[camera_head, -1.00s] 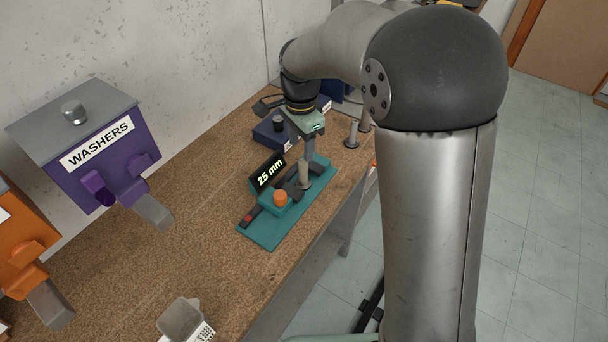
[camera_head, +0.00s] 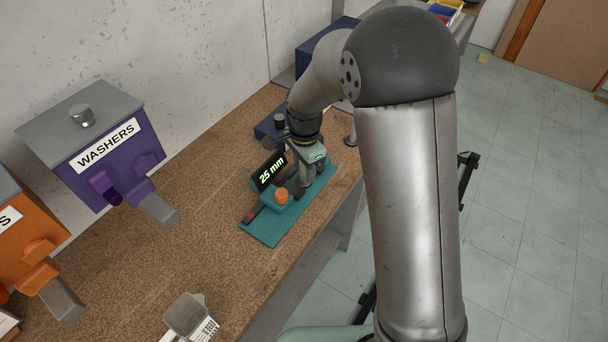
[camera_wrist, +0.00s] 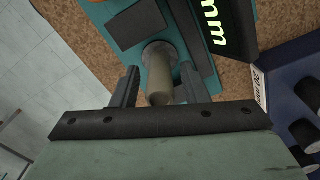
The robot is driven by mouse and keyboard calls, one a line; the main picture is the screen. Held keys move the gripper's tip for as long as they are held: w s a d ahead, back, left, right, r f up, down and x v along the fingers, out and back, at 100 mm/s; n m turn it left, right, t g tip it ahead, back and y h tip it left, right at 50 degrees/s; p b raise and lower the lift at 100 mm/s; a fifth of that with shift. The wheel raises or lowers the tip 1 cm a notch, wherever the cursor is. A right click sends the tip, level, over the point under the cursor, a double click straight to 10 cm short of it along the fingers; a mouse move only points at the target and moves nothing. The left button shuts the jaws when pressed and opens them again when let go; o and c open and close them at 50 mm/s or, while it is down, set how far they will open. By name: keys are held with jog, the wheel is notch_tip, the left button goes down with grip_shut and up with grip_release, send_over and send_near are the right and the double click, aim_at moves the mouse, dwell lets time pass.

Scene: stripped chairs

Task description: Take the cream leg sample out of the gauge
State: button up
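The teal gauge (camera_head: 262,231) lies on the bench in the head view, with a display reading "25 mm" (camera_head: 271,172) and an orange knob (camera_head: 281,195). The cream leg sample (camera_wrist: 160,80) stands in the gauge in the wrist view; in the head view my arm mostly hides it. My gripper (camera_wrist: 157,84) is open. Its two dark fingers lie on either side of the sample, with a visible gap on the left. In the head view my gripper (camera_head: 303,185) is low over the right part of the gauge.
A purple washers dispenser (camera_head: 100,148) and an orange dispenser (camera_head: 30,240) stand at left. A grey cup (camera_head: 186,315) is at the front. A dark blue block with dark round pieces (camera_wrist: 300,105) sits close beside the gauge. The bench middle is clear.

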grip_shut()
jog(key=shift+r, duration=0.15)
